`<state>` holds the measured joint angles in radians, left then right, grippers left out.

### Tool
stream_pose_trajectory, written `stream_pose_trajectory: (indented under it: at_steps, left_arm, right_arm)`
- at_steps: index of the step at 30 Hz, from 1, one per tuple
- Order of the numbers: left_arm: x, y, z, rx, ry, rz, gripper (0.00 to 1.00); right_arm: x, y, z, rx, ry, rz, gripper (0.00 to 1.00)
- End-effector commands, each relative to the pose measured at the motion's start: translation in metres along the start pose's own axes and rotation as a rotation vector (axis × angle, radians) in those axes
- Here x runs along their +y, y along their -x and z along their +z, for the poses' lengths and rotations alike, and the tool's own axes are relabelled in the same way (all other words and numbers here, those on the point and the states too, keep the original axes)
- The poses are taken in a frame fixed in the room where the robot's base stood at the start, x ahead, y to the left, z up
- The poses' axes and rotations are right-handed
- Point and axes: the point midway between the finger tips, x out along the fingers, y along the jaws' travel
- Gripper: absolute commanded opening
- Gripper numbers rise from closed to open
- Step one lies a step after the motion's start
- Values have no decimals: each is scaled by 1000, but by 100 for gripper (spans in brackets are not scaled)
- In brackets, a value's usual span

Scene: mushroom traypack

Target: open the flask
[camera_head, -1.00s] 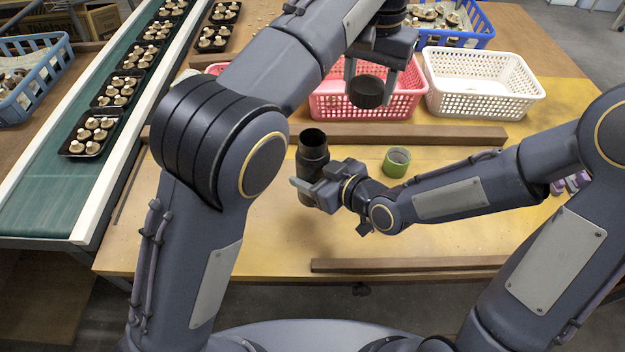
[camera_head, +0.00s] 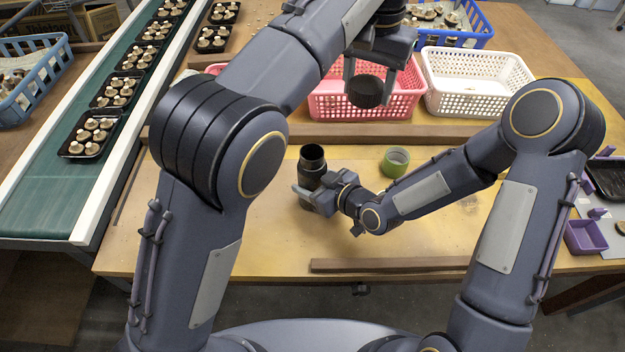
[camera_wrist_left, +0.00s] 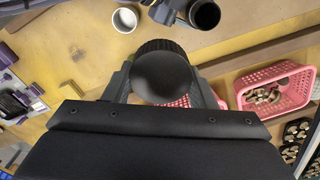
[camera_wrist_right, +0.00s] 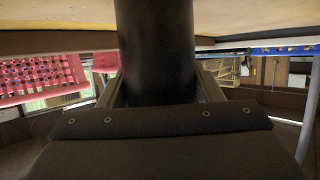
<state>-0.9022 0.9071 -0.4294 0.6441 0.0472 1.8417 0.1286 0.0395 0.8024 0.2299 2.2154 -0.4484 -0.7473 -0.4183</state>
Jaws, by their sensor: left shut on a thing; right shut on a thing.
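The dark flask (camera_head: 312,161) stands on the table with its mouth open and its top bare. My right gripper (camera_head: 308,193) is shut around its body, and the flask fills the middle of the right wrist view (camera_wrist_right: 155,50). The round black cap (camera_head: 364,91) is off the flask. My left gripper (camera_head: 368,84) is shut on the cap and holds it in the air, above and to the right of the flask, in front of the pink basket. The cap also shows between the fingers in the left wrist view (camera_wrist_left: 162,70).
A pink basket (camera_head: 335,106) and a white basket (camera_head: 480,108) stand behind a wooden strip (camera_head: 430,131). A green tape roll (camera_head: 395,162) lies right of the flask. A purple bin (camera_head: 585,238) is at the right. The front table is mostly clear.

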Motion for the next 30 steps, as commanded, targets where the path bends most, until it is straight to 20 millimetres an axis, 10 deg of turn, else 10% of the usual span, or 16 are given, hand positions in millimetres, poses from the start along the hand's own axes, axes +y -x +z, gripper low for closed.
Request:
stream_pose_trajectory:
  at_steps: [5,6,10,22,30]
  left_arm:
    - [0,-5,0,0,0,0,24]
    - [0,-5,0,0,0,0,24]
    - [0,-4,0,0,0,0,24]
    - [0,4,0,0,0,0,24]
    - [0,-4,0,0,0,0,24]
  right_arm:
    - [0,-2,1,6,2,0,0]
    - [0,-1,3,0,0,-1,62]
    - [0,-1,2,0,-1,-1,79]
    - [0,2,-3,0,-1,-1,81]
    - [2,54,0,1,-1,5,81]
